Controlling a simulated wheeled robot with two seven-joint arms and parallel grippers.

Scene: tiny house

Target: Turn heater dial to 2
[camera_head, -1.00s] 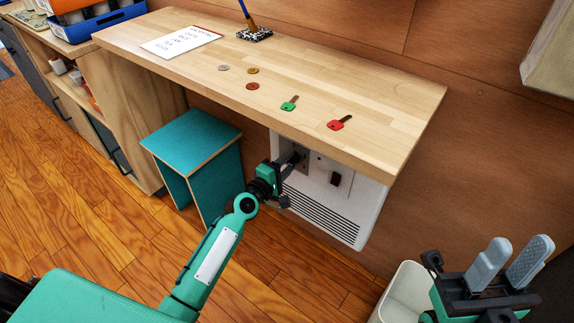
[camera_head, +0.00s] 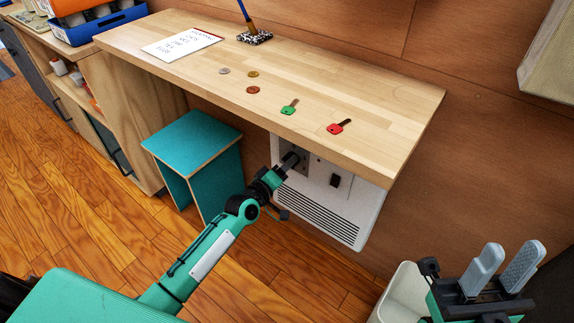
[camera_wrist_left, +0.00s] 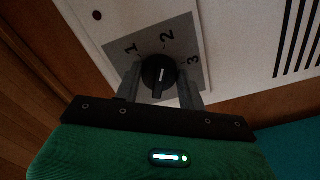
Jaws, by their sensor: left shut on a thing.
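The white heater (camera_head: 325,205) hangs on the wall under the wooden desk. In the left wrist view its round black dial (camera_wrist_left: 159,75) sits on a grey plate (camera_wrist_left: 182,50) marked 1, 2 and 3. The white line on the dial points up, roughly toward the 2. My left gripper (camera_wrist_left: 160,84) is shut on the dial, one finger on each side. In the head view my left gripper (camera_head: 286,166) reaches the heater's upper left and hides most of the dial. My right gripper (camera_head: 512,252) is open and empty at the lower right.
The desk (camera_head: 370,95) overhangs the heater closely. A teal stool (camera_head: 192,140) stands left of my left arm. A black switch (camera_head: 335,180) is on the heater's front. A white bin (camera_head: 402,290) stands below my right gripper. Keys and coins lie on the desk.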

